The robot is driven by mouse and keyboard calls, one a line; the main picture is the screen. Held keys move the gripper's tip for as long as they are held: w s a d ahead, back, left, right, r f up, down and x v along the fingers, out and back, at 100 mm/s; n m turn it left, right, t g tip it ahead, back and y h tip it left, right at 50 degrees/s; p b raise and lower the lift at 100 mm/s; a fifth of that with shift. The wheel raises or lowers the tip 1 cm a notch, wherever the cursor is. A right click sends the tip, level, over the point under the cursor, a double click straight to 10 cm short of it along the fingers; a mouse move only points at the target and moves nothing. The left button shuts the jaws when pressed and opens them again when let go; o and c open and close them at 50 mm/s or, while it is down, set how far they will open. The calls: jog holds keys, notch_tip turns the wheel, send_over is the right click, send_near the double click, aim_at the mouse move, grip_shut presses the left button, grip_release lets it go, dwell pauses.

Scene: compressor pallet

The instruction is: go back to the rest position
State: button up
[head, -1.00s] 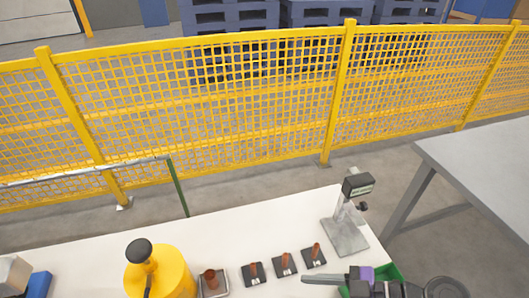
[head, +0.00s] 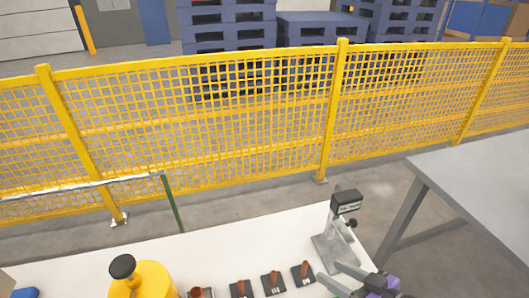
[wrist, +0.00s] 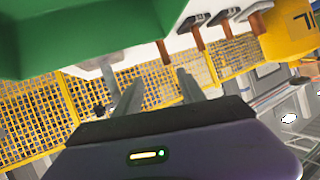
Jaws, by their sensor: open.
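My gripper (head: 329,270) is at the lower right of the head view, above the white table, beside the foot of the grey stand with a small display (head: 346,203). Its two fingers are apart with nothing between them, also in the wrist view (wrist: 158,78). Several small black blocks with copper-coloured pieces (head: 272,283) stand in a row left of it. They also show at the top of the wrist view (wrist: 194,22), apart from the fingers. The rest of my arm is mostly cut off by the frame.
The white table (head: 230,245) holds a yellow canister with a black cap (head: 150,277). A green bin (wrist: 70,35) fills the wrist view's upper left. A grey table (head: 480,180) stands at right. A yellow mesh fence (head: 200,120) runs behind, with blue pallets (head: 225,25) beyond.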

jog(key=s+d+m+t+h, duration=0.1)
jog(key=m+h, duration=0.1)
jog(key=s+d+f+m+t+h, duration=0.1)
jog(key=d+m+h, duration=0.1)
jog(key=s+d+m+t+h, duration=0.1)
jog(key=d+m, duration=0.1)
jog(key=shift+f+h, duration=0.2)
jog(key=shift+h, duration=0.2)
jog(key=s+r+t+h, duration=0.1)
jog(key=s+r, duration=0.4)
jog(key=s, duration=0.7)
jog(key=s+r+t+h, duration=0.2)
jog(key=s+r, duration=0.3)
jog(key=s, duration=0.7)
jog(key=shift+s+a+r+m+h, duration=0.25)
jog(key=shift+a+r+m+h, duration=0.05)
jog(key=shift+m+h, duration=0.1)
jog(key=shift+n+g+y, duration=0.4)
jog(key=shift+g+y, duration=0.2)
jog(key=shift+g, duration=0.1)
jog(key=shift+s+a+f, duration=0.2)
jog(key=shift+s+f, duration=0.05)
jog(key=shift+s, duration=0.4)
jog(key=shift+s+a+f, duration=0.15)
jog(key=shift+s+f, duration=0.15)
jog(key=shift+s, duration=0.4)
jog(key=shift+s+a+f, duration=0.2)
jog(key=shift+s+f, duration=0.05)
jog(key=shift+s, duration=0.4)
jog(key=shift+c, duration=0.2)
